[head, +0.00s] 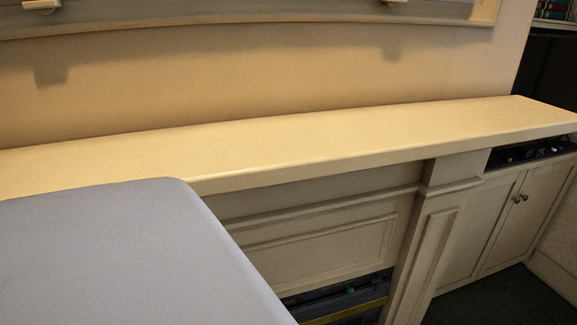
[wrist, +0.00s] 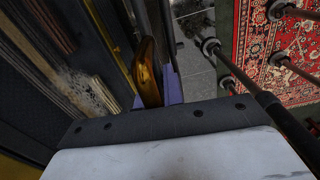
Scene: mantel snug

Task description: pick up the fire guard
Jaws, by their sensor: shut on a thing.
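In the wrist view, my gripper (wrist: 158,75) reaches down from the palm with a bluish finger showing on the right. It is shut on a glossy amber-brown curved part, which I take to be the handle of the fire guard (wrist: 148,72). The rest of the guard is hard to tell apart from the dark hearth behind it. The other finger is mostly hidden. The head view shows neither my gripper nor the guard clearly.
The cream mantel shelf (head: 270,147) is bare. The fireplace opening (head: 340,302) lies below it, with a cupboard (head: 505,225) at right.

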